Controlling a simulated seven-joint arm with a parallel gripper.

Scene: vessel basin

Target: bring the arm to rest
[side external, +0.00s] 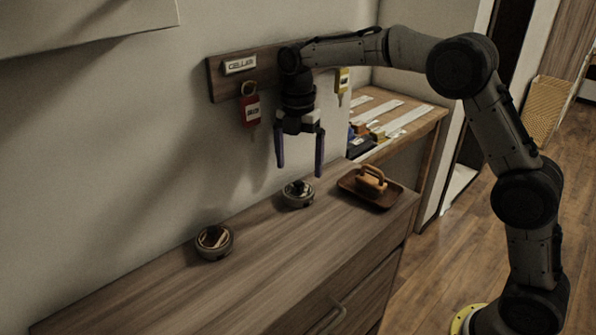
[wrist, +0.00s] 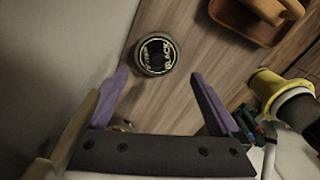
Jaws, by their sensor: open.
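My gripper (side external: 299,160) is open, pointing down with nothing between its fingers. It hangs in the air above the wooden cabinet top (side external: 290,247), in front of the wall. In the wrist view its two purple fingers (wrist: 165,92) are wide apart. A small round tin (side external: 298,194) stands on the cabinet below it, with a dark thing on top. In the wrist view a round tin with a dark lettered lid (wrist: 155,54) lies ahead of the fingers, apart from them.
A second round tin (side external: 214,242) stands left. A brown tray (side external: 351,184) holds a wooden-handled brush (side external: 371,181) at right. A board (side external: 218,84) on the wall carries red (side external: 251,109) and yellow (side external: 342,80) key tags, close to my arm. A side shelf (side external: 427,118) holds small items.

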